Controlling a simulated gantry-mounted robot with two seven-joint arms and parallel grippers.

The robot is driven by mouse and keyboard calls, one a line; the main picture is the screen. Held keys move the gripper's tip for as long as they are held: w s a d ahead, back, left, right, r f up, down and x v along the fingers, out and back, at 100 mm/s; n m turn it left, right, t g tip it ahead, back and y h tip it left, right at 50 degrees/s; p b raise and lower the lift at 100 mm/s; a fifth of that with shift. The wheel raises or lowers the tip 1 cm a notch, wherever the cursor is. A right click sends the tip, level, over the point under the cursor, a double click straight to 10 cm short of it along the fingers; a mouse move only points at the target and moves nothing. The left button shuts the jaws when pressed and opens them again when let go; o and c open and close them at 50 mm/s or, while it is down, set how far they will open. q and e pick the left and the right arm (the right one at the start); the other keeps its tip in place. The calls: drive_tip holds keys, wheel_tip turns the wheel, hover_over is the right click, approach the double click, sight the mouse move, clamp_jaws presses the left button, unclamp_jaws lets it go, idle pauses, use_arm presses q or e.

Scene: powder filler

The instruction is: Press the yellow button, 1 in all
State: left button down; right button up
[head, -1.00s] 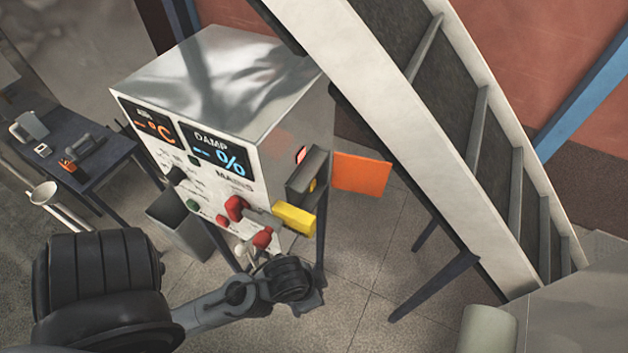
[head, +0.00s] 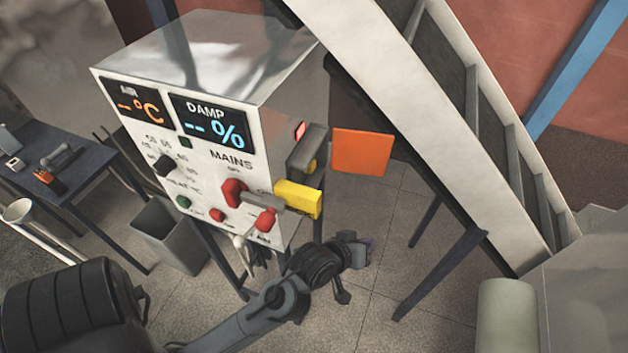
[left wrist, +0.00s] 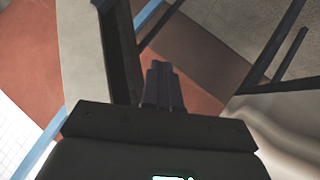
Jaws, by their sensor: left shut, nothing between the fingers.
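A small yellow button (head: 311,165) shows partly at the edge of a dark grey box (head: 306,150) on the right side of the control cabinet (head: 190,150). Its face is mostly turned away from the head view. My left gripper (head: 368,246) is below and to the right of the button, clear of the cabinet. Its fingers show together and empty in the left wrist view (left wrist: 163,88). My right gripper is in neither view.
An orange plate (head: 362,152) sticks out right of the grey box. A sloping conveyor (head: 420,120) on dark legs rises behind it. A grey bin (head: 172,235) and a dark table (head: 75,185) stand at the left. Open floor lies around the left gripper.

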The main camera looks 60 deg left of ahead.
use_arm(q)
drive_tip(key=w+a+r+n+t+y+b, duration=0.1)
drive_tip(key=w+a+r+n+y+b, duration=0.1)
drive_tip(key=n, duration=0.7)
drive_tip(key=w+a+r+n+y+b, duration=0.2)
drive_tip(key=w+a+n+y+b, duration=0.2)
drive_tip(key=n+y+b, duration=0.5)
drive_tip(key=w+a+r+n+t+y+b, duration=0.1)
drive_tip(key=w+a+n+y+b, duration=0.3)
drive_tip(key=n+b, duration=0.4)
drive_tip(key=shift+w+r+n+t+y+b, duration=0.3)
drive_tip(key=shift+w+r+n+y+b, duration=0.15)
drive_tip(key=shift+w+n+y, duration=0.4)
drive_tip(key=s+r+n+g+y+b, duration=0.1)
drive_tip(key=s+n+g+y+b, duration=0.1)
drive_tip(key=n+g, duration=0.3)
drive_tip(key=s+d+r+n+g+y+b, duration=0.1)
drive_tip(key=s+r+n+g+y+b, duration=0.1)
drive_tip(key=n, duration=0.8)
drive_tip(key=s+g+y+b, duration=0.1)
drive_tip(key=g+y+b, duration=0.1)
drive_tip(key=g+b, duration=0.1)
drive_tip(key=shift+s+g, duration=0.25)
drive_tip(key=shift+g, duration=0.55)
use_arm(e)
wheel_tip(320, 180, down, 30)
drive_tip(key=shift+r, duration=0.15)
